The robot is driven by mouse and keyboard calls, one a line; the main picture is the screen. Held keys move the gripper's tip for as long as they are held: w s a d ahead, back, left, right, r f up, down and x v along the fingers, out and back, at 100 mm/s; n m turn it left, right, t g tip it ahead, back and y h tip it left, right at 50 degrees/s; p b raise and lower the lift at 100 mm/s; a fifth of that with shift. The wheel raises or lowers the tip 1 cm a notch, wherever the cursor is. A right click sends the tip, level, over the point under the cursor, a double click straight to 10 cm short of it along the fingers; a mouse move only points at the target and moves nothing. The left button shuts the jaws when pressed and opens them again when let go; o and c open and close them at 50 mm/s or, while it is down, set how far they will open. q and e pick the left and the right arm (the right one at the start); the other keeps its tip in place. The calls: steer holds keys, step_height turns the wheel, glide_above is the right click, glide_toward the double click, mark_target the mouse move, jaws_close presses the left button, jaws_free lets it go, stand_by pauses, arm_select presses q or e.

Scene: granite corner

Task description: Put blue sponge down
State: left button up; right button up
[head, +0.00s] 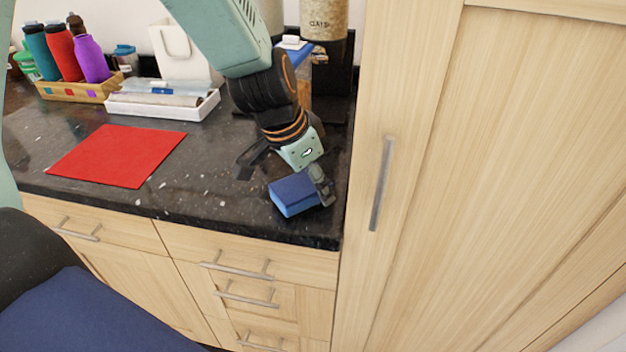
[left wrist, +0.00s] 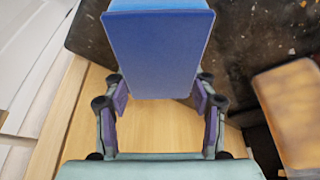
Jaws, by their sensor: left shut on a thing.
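The blue sponge (head: 293,196) is a block with a darker blue face, at the front right of the dark granite counter (head: 215,190). My left gripper (head: 300,181) comes down from above and is shut on it. In the left wrist view the sponge (left wrist: 158,55) sits between the two finger pads of my left gripper (left wrist: 160,98). The sponge is low over the counter near its front edge; I cannot tell whether it touches the surface. My right gripper is in neither view.
A red mat (head: 118,155) lies on the counter's left. A white tray (head: 165,109), a wooden box of bottles (head: 80,91) and a white bag (head: 184,50) stand behind. A tall wooden cabinet (head: 480,180) closes off the right. Bare counter lies between mat and sponge.

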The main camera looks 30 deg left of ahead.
mark_target(297, 186)
arm_select(q)
steer(key=shift+w+f, duration=0.15)
steer(key=shift+f, duration=0.15)
steer(key=o, duration=1.6)
steer(key=shift+c, duration=0.2)
steer(key=shift+r, duration=0.1)
steer(key=shift+r+p, duration=0.5)
steer(key=shift+r, duration=0.1)
steer(key=p+v, duration=0.6)
steer(key=v, duration=0.4)
steer(key=shift+r, duration=0.2)
steer(key=shift+s+a+r, duration=0.2)
steer(key=shift+s+r, duration=0.3)
steer(key=shift+r, duration=0.2)
steer(key=shift+w, duration=0.1)
steer(key=shift+f, duration=0.15)
